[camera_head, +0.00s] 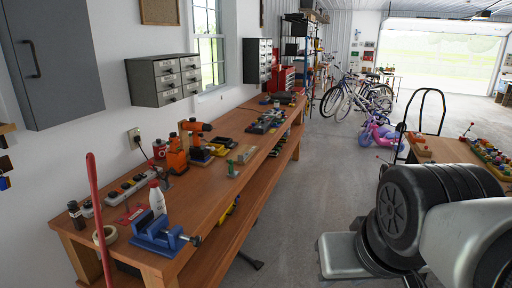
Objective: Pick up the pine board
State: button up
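I cannot make out the pine board for certain. My arm fills the lower right of the head view, over the floor and in front of the right-hand table. My gripper is outside the view, so its fingers and anything in them are hidden.
The bench holds a blue vise (157,234), white bottle (157,198), orange drill (193,126), power strip (130,188) and tape roll (106,235). A red pole (97,215) stands at its near end. Another table (452,151) is at right. The floor between is mostly clear; bicycles (357,94) stand beyond.

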aim_at(243, 151)
jog(key=i+z, duration=0.35)
jog(key=i, duration=1.15)
jog(key=i+l+u, duration=0.15)
jog(key=i, duration=0.35)
jog(key=i+l+u, duration=0.15)
jog(key=i, duration=0.35)
jog(key=i+l+u, duration=0.2)
jog(key=i, duration=0.25)
jog(key=i+l+u, duration=0.15)
jog(key=i+u, duration=0.15)
jog(key=i+l+u, duration=0.25)
jog(key=i, duration=0.1)
